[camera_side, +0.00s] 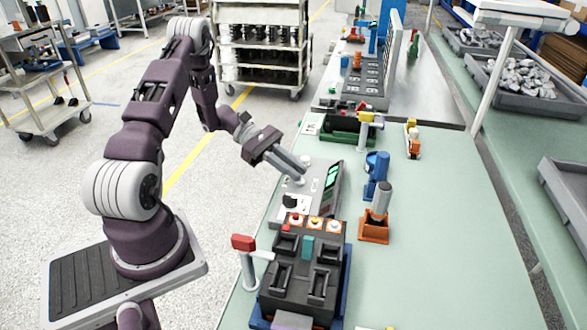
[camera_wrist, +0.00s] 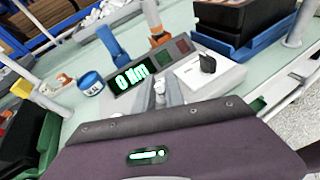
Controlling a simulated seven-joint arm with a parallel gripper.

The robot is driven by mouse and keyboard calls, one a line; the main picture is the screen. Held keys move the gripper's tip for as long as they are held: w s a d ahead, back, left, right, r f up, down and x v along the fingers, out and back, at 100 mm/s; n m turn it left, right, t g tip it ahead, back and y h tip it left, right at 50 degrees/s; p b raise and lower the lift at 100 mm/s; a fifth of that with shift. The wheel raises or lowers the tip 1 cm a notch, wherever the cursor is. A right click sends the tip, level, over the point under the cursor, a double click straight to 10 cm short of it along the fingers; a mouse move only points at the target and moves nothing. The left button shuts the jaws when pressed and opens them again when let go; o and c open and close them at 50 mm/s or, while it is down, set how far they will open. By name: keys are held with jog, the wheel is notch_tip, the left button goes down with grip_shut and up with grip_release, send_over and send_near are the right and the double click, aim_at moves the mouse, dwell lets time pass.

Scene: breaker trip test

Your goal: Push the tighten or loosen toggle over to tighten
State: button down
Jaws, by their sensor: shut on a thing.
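The tester box (camera_side: 318,190) is light grey with a dark sloped panel. Its green display (camera_wrist: 131,77) reads 0 Nm in the wrist view. My gripper (camera_side: 299,178) reaches down onto the box top, and its fingers (camera_wrist: 168,92) are closed together beside the display in the wrist view. They appear shut on the small grey toggle (camera_wrist: 159,87), which is mostly hidden between and behind them. Which way the toggle leans and its labels cannot be made out. A black knob (camera_wrist: 207,63) stands on the box, apart from the fingers; it also shows in the side view (camera_side: 291,202).
A black fixture block (camera_side: 300,270) with coloured buttons stands close in front of the box. A blue holder (camera_side: 377,175) and an orange holder (camera_side: 374,227) stand to its right. A green tray (camera_side: 347,128) is behind. The green bench (camera_side: 450,240) is clear at right.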

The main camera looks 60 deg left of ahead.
jog(key=c, duration=1.4)
grip_release()
jog(key=shift+c, duration=0.2)
jog(key=shift+a, duration=0.1)
jog(key=v, duration=0.7)
